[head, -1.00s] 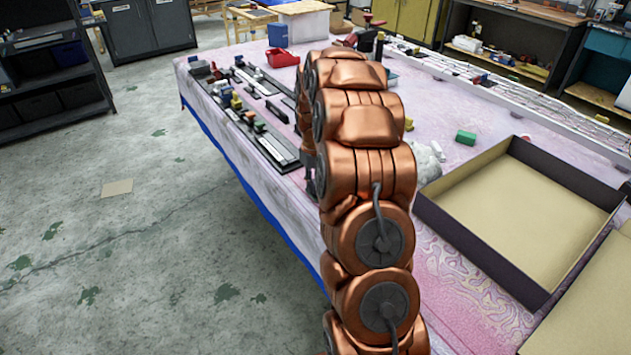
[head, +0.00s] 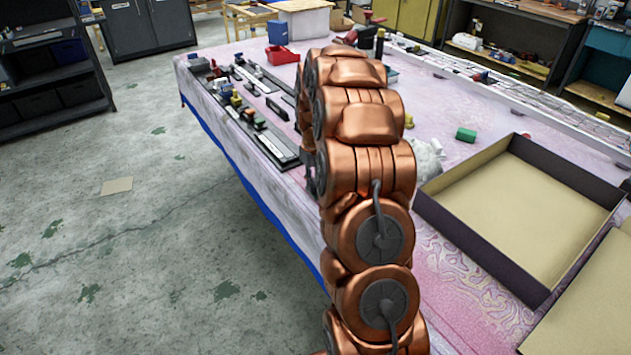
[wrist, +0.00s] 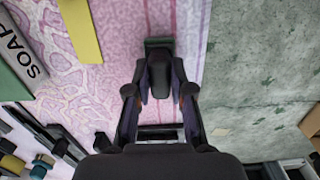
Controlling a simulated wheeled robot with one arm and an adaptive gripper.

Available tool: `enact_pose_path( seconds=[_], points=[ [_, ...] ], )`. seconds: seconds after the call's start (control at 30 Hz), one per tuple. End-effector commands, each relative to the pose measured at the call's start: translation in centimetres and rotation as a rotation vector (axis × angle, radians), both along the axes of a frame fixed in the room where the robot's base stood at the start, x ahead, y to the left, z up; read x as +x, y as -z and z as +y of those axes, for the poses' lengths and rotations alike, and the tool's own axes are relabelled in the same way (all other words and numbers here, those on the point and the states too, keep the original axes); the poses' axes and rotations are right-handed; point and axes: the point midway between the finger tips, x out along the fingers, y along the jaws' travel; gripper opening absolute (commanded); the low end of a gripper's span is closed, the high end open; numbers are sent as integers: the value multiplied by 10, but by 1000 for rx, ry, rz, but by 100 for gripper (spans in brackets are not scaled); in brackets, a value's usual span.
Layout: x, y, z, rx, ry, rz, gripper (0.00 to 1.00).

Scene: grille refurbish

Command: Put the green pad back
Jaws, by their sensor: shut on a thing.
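My gripper (wrist: 158,85) is shut on a dark green piece (wrist: 158,43), which looks like the green pad. Its green edge shows just beyond the fingertips in the wrist view, and the fingers cover the rest. Below it are the pink patterned cloth and the table's edge; whether it touches the cloth I cannot tell. In the head view my arm hides the gripper and the held piece. A separate bright green block (head: 466,135) lies on the table to the right of my arm.
Black trays with small parts (head: 262,125) line the table's left side, with a red bin (head: 282,56) behind. An open shallow box (head: 525,215) and a crumpled white cloth (head: 428,158) lie on the right. A SOAP box (wrist: 22,55) and a yellow strip (wrist: 80,30) show in the wrist view.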

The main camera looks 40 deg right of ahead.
Motion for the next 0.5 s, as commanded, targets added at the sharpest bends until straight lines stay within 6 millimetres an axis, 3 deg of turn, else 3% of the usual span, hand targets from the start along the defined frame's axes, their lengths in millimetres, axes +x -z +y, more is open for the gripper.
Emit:
enact_pose_path(
  seconds=[0.13, 0.17, 0.43, 0.5],
  points=[
    [0, 2, 0, 0, 0, 0, 0],
    [0, 2, 0, 0, 0, 0, 23],
    [0, 1, 0, 0, 0, 0, 51],
    [0, 1, 0, 0, 0, 0, 51]
  ],
)
